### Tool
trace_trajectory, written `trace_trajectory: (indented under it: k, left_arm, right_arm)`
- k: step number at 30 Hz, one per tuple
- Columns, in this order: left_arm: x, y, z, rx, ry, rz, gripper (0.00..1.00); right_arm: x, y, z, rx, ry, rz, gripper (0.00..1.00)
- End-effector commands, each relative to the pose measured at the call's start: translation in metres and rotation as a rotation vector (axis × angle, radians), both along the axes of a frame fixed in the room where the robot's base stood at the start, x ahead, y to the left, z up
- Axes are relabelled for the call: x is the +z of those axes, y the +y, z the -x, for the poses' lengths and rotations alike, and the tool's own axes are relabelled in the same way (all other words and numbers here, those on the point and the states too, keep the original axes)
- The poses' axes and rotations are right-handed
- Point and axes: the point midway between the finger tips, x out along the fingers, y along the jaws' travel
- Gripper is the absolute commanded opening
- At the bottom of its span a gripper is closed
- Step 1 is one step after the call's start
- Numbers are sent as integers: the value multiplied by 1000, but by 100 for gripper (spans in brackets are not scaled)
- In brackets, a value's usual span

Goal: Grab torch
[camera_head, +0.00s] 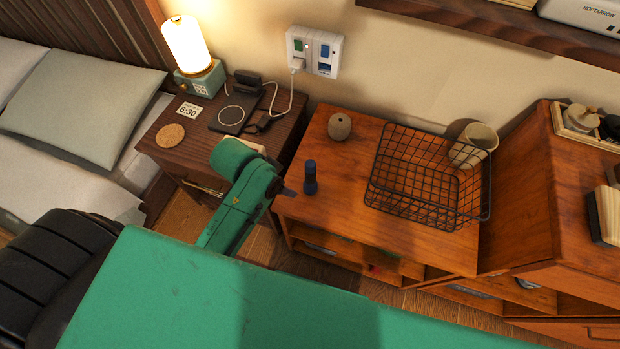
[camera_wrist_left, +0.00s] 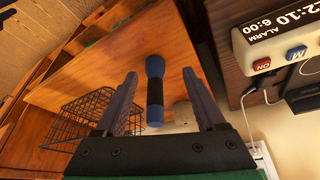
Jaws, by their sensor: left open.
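In the left wrist view the torch (camera_wrist_left: 155,92) appears between the two dark fingers of my left gripper (camera_wrist_left: 162,85), which is open and empty. In the head view my left gripper (camera_head: 287,190) is just left of the torch, with only a dark finger part showing beyond the green arm. No contact with the torch can be made out. My right gripper is in neither view.
A black wire basket (camera_head: 425,185) stands right of the torch, with a beige cup (camera_head: 472,146) behind it. A round grey-brown object (camera_head: 339,126) stands behind the torch. Left are a nightstand (camera_head: 165,157) with a lit lamp (camera_head: 188,45), a charging pad (camera_head: 236,111) and a bed.

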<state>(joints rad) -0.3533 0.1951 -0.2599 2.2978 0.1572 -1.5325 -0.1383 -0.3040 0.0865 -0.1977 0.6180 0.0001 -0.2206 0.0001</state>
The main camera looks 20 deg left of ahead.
Motion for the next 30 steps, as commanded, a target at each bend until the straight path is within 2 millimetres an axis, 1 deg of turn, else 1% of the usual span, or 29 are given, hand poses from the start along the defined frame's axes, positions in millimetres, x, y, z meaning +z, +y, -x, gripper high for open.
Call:
trace_trajectory:
  k: [1, 3, 4, 8, 9, 11, 12, 14, 15, 18, 21, 23, 26, 30]
  left_arm:
    - [18, -17, -11, -102, -34, 5, 72]
    - [38, -40, -18, -257, -64, 5, 72]
    - [45, -49, -20, -320, -74, 1, 72]
    - [58, -80, -33, -581, -105, -33, 72]
    - [62, -89, -37, -678, -114, -53, 72]
    - [68, -101, -43, -852, -118, -103, 72]
    - [72, -105, -47, -982, -115, -149, 72]
    - [76, -103, -54, -1173, -88, -228, 72]
    - [78, -96, -58, -1284, -58, -279, 72]
    - [85, -73, -67, -1475, 28, -369, 72]
    - [90, -56, -72, -1567, 86, -405, 72]
    - [88, -52, -72, -1591, 101, -410, 72]
    - [71, -51, -71, -1600, 110, -408, 72]
    - [33, -52, -71, -1597, 108, -406, 72]
  right_arm:
    - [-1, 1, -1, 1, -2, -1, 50]
    - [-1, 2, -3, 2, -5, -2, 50]
    - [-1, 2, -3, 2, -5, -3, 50]
    - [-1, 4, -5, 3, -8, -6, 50]
    - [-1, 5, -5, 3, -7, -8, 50]
    - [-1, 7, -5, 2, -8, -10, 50]
    - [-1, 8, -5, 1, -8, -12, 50]
    - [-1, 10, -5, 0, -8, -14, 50]
    - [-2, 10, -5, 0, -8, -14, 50]
    - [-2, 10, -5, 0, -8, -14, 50]
    - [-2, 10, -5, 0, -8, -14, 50]
    - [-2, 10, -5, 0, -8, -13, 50]
    - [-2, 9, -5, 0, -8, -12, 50]
    - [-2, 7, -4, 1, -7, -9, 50]
